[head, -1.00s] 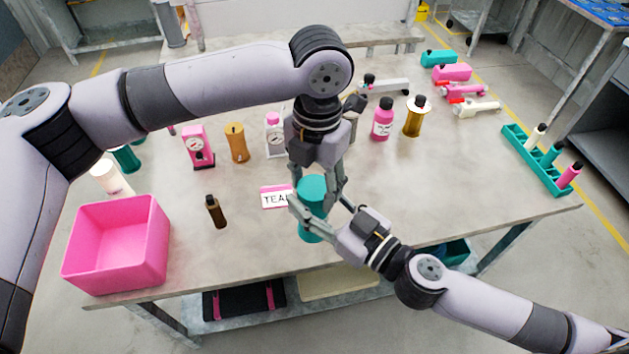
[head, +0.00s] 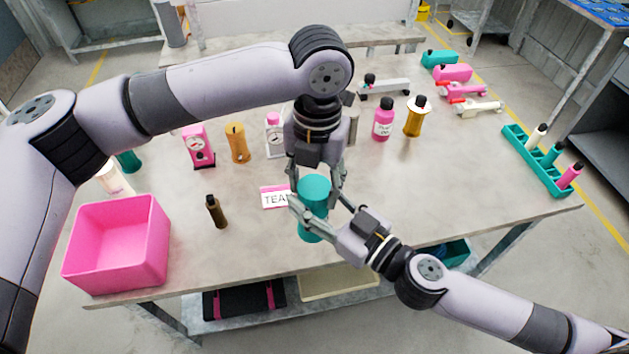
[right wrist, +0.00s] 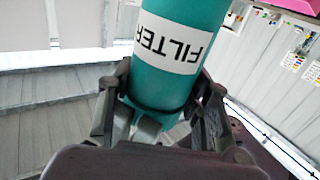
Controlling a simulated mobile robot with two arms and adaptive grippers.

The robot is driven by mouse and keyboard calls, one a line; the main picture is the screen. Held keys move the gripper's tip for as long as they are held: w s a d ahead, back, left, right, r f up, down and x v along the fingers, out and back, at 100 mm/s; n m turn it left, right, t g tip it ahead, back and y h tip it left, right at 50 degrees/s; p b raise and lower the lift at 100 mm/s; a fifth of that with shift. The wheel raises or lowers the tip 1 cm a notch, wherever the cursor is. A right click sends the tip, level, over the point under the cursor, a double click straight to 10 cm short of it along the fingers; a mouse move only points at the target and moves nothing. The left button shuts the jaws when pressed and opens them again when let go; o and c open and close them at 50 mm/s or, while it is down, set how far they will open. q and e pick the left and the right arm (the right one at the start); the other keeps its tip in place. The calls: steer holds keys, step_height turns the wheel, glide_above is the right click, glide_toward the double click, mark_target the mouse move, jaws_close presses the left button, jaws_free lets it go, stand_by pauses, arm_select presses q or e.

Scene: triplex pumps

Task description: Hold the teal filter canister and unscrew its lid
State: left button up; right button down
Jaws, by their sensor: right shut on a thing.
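The teal filter canister (head: 312,228) stands upright near the front edge of the table, and its teal top (head: 314,186) faces up. My right gripper (head: 318,212) is shut on the canister's body from the front right. The right wrist view shows its fingers (right wrist: 160,105) on either side of the teal body, below a white label reading FILTER. My left gripper (head: 319,192) points down over the canister, with its fingers spread on both sides of the top. A gap shows at its right finger, so it looks open. The seam of the lid is not clear.
Pink and amber bottles stand behind right. A teal rack (head: 537,160) sits at the right edge.

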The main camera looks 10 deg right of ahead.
arm_select(q)
steer(key=o, duration=0.4)
steer(key=shift+o, duration=0.2)
